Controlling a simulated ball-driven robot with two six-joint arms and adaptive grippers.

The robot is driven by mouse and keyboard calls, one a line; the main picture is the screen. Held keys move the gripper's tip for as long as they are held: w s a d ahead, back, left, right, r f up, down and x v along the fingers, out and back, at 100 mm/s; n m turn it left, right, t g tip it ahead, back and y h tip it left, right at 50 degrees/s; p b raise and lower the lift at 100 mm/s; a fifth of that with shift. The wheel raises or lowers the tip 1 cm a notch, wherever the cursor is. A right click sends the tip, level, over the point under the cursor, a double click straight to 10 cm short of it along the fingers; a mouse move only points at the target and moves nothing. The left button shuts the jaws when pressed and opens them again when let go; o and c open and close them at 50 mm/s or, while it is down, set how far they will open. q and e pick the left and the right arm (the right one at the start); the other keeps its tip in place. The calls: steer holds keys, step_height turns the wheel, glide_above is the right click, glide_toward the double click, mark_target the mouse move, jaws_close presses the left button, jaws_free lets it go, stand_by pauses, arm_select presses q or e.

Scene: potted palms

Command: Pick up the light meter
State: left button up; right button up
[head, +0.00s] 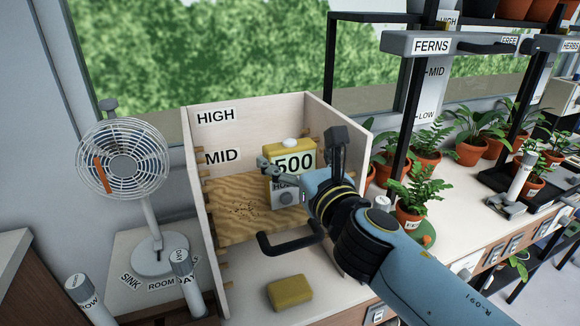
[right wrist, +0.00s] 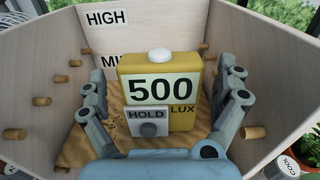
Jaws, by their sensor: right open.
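The light meter (head: 290,158) is a yellow box with a white dome on top. Its display reads 500 LUX, and a HOLD plate with a grey knob is on its front. It stands upright on the wooden shelf (head: 232,222) inside an open box marked HIGH and MID. In the right wrist view the meter (right wrist: 160,68) is centred between the fingers. My right gripper (head: 300,152) is open, one finger on each side of the meter, with a gap visible on both sides. My left gripper is not in view.
The box's side walls (head: 193,180) with wooden pegs (right wrist: 42,101) stand close on both sides. A yellow sponge-like block (head: 289,292) lies below the shelf. A fan (head: 125,160) stands left. Potted ferns (head: 416,200) and a FERNS rack (head: 431,45) stand right.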

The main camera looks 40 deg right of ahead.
mark_target(294, 152)
steer(key=x, duration=0.3)
steer(key=shift+s, duration=0.1)
steer(key=shift+c, duration=0.9)
steer(key=c, duration=1.1)
